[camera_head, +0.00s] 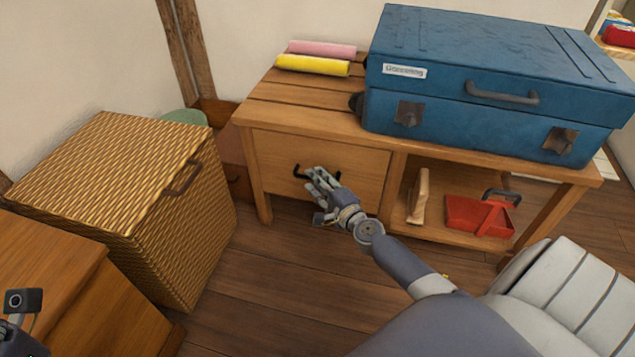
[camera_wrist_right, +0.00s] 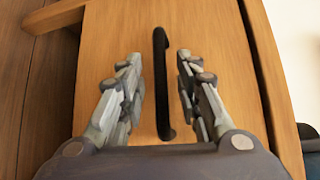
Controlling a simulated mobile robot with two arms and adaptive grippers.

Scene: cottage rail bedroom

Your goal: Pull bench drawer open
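The wooden bench (camera_head: 262,112) stands against the wall. Its drawer (camera_head: 275,160) is on the left side below the top, and its front looks flush with the frame. The black bar handle (camera_head: 301,171) is partly hidden behind my right gripper (camera_head: 320,180). In the right wrist view, my right gripper (camera_wrist_right: 158,60) is open, with one finger on each side of the handle (camera_wrist_right: 163,90). Gaps show between both fingers and the handle. The drawer front (camera_wrist_right: 215,40) fills most of that view. My left gripper's fingers are not visible.
A blue suitcase (camera_head: 470,115), a yellow roll (camera_head: 312,65) and a pink roll (camera_head: 322,48) lie on the bench. A red dustpan (camera_head: 465,213) sits on the open shelf. A wicker hamper (camera_head: 125,200) stands left. Floor (camera_head: 265,265) before the drawer is clear.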

